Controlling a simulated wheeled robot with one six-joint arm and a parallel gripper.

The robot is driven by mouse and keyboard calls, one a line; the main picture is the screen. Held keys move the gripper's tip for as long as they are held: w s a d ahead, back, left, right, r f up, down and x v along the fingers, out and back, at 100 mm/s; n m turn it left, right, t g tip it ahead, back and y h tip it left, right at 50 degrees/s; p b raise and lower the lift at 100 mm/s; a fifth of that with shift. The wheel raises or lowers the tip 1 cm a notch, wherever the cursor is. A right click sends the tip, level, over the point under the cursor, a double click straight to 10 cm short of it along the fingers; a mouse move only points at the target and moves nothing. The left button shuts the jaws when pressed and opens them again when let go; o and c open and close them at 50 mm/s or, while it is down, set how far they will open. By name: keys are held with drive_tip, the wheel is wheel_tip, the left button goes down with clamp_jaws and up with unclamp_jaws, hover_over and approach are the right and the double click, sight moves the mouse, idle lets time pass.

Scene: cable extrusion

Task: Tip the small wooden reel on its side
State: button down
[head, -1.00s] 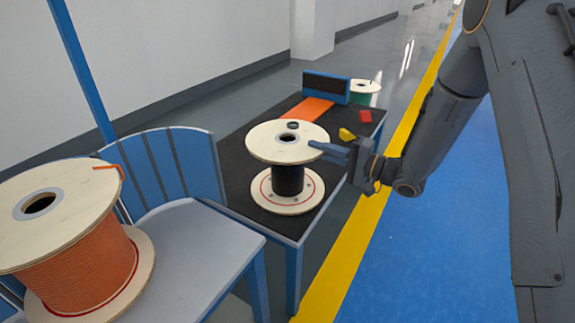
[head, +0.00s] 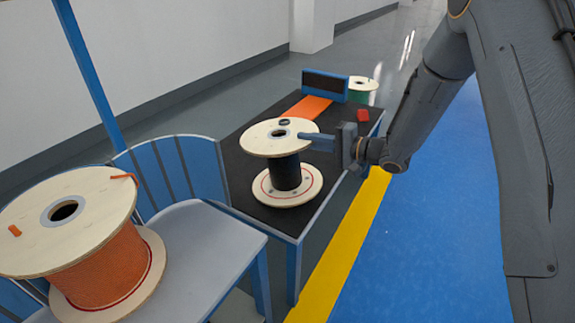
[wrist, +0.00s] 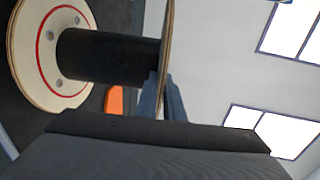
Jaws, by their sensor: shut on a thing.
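The small wooden reel (head: 260,143) stands on its lower flange on the black-topped table, with black cable wound on its core. Its top seems slightly left of its base; I cannot tell if it tilts. My gripper (head: 312,138) reaches in from the right and is shut on the rim of the top flange. In the wrist view the flange edge (wrist: 166,50) runs down to my gripper (wrist: 168,98), and the black core (wrist: 105,55) and red-ringed lower flange (wrist: 30,60) show to the left. The fingertips are partly hidden.
A large reel of orange cable (head: 98,272) stands on the blue and grey chair (head: 205,235) at left. On the table (head: 235,178) are an orange strip (head: 308,107), a blue-framed block (head: 325,85) and a red block (head: 363,116). A green-wound reel (head: 362,84) stands behind.

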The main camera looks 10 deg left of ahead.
drive_tip(key=shift+g+h, duration=0.3)
drive_tip(key=shift+h, duration=0.5)
drive_tip(key=shift+w+a+r+p, duration=0.2)
drive_tip(key=shift+a+r+p, duration=0.4)
drive_tip(key=shift+p, duration=0.25)
drive_tip(key=shift+w+a+r+p, duration=0.25)
drive_tip(key=shift+a+r+p, duration=0.35)
drive_tip(key=shift+p, duration=0.2)
drive_tip(key=shift+w+a+r+p, duration=0.2)
drive_tip(key=shift+a+r+p, duration=0.4)
drive_tip(key=shift+p, duration=0.25)
drive_tip(key=shift+w+a+r+g+h+p, duration=0.25)
drive_tip(key=shift+w+a+r+h+p, duration=0.45)
drive_tip(key=shift+a+p, duration=1.1)
drive_tip(key=shift+w+a+r+g+h+p, duration=0.3)
drive_tip(key=shift+w+a+r+h+p, duration=0.35)
drive_tip(key=shift+a+p, duration=1.15)
drive_tip(key=shift+w+a+r+g+h+p, duration=0.25)
drive_tip(key=shift+w+a+r+h+p, duration=0.45)
drive_tip(key=shift+a+p, duration=1.1)
drive_tip(key=shift+w+a+f+h+p, duration=0.15)
drive_tip(key=shift+a+h+p, duration=0.15)
drive_tip(key=shift+a, duration=0.15)
drive_tip(key=shift+w+a+h+p, duration=0.1)
drive_tip(key=shift+a+h+p, duration=0.2)
drive_tip(key=shift+a, duration=0.15)
drive_tip(key=c, duration=1.8)
unclamp_jaws()
drive_tip(key=shift+d, duration=0.1)
